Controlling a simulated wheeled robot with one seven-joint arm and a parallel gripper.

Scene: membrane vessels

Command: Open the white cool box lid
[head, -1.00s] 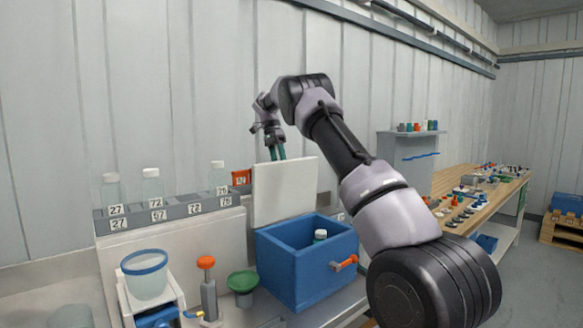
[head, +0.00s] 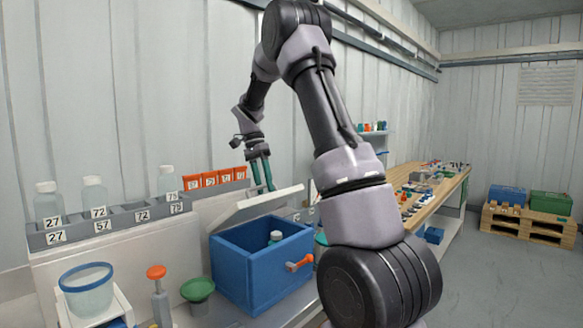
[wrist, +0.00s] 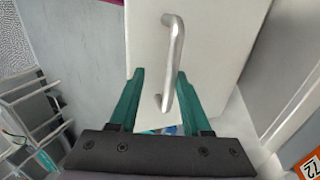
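The blue cool box (head: 262,268) stands on the bench with its inside showing; a capped bottle (head: 276,238) is in it. Its white lid (head: 255,207) is raised and appears to lean back past upright at the box's rear edge. My gripper (head: 263,188) is at the lid's far upper edge, fingers pointing down. In the wrist view, my teal fingers (wrist: 158,90) are apart, and the silver bar handle (wrist: 174,65) on the lid's face shows between and beyond them. I cannot tell whether they touch the lid.
A rack (head: 110,226) with numbered bottles stands at left. A blue-rimmed tub (head: 88,290), an orange-topped tool (head: 160,297) and a green funnel (head: 198,290) are left of the box. A wooden bench (head: 435,195) with small parts is at right.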

